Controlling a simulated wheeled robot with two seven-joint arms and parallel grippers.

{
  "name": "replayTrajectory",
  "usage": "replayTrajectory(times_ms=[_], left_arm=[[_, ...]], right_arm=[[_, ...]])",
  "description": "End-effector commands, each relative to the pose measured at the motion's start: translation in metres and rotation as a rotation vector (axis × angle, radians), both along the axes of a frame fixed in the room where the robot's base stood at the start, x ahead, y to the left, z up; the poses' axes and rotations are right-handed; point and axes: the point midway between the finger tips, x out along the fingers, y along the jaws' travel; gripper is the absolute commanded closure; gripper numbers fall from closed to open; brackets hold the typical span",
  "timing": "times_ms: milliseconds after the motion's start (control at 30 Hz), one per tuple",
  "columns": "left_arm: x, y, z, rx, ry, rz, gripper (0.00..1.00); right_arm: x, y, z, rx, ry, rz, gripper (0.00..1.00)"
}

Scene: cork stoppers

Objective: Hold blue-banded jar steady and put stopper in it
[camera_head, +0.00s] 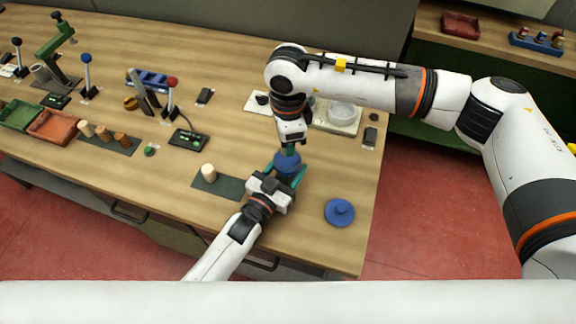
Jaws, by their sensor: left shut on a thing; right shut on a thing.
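The blue-banded jar (287,163) stands near the front right of the table, and its blue part shows between my two grippers. My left gripper (284,172) comes from the front and is shut around the jar with its teal fingers on either side. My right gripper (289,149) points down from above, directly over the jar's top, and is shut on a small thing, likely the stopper. The fingers hide that thing, so I cannot tell whether it touches or sits in the jar's mouth.
A pale cork cylinder (208,170) stands on a dark mat (230,187) left of the jar. A blue knobbed disc (340,211) lies to the right. Several corks stand on another mat (119,149) at left. A white tray (342,128) is behind my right gripper.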

Motion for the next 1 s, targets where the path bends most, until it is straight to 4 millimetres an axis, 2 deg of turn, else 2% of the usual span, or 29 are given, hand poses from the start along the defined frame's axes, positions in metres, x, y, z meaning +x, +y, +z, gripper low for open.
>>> replayTrajectory(times_ms=[700,1000], left_arm=[[0.0,0.0,0.0,0.001,0.001,0.0,0.76],[0.0,0.0,0.0,0.001,0.001,0.0,0.76]], right_arm=[[0.0,0.0,-0.051,0.0,0.001,-0.001,0.94],[0.0,0.0,-0.059,0.0,0.0,0.0,0.94]])
